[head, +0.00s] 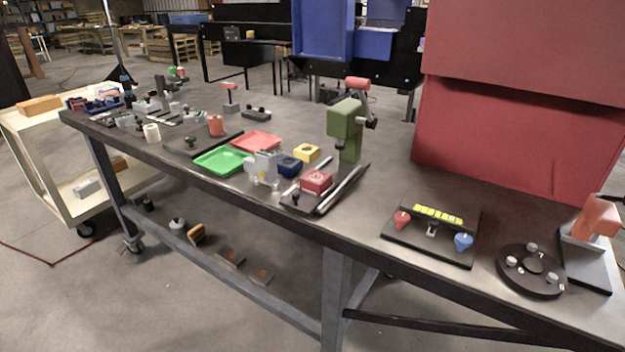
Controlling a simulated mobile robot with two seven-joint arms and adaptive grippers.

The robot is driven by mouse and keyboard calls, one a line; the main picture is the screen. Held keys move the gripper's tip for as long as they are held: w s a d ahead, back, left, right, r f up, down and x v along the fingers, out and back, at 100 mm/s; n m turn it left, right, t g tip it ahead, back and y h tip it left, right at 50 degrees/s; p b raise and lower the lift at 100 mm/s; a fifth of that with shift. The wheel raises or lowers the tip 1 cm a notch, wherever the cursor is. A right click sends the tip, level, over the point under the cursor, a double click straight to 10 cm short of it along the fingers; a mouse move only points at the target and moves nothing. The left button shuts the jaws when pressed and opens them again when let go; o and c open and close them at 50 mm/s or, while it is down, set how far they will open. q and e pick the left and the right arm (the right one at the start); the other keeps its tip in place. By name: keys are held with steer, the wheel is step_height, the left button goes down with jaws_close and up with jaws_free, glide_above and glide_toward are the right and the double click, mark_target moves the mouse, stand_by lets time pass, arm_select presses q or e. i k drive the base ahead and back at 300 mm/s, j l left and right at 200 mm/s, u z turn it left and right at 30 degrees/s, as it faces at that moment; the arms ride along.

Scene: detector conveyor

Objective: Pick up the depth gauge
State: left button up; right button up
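No item on the long dark workbench (365,213) shows clearly as the depth gauge at this size. Small grey metal pieces (265,166) stand near the bench's middle, beside the green tray (222,160). More small tools and grey parts (150,106) crowd the far left end, too small to name. A small red-topped stand (230,97) is at the back edge. Neither of my grippers is in view, and nothing on the bench is being held.
A green press (345,128), red tray (256,141) and red block (316,181) occupy the middle. A black fixture (432,238), round black plate (531,270) and red-headed device (594,220) stand right. A cream cart (50,150) is left; a red cabinet (520,140) is behind.

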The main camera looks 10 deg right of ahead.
mark_target(264, 161)
steer(key=i+j+z, duration=0.15)
steer(key=j, duration=0.3)
steer(key=i+j+z, duration=0.15)
steer(key=j, duration=0.3)
steer(key=j+z, duration=0.1)
steer(key=j, duration=0.4)
steer(key=i+j+z, duration=0.15)
steer(key=j, duration=0.35)
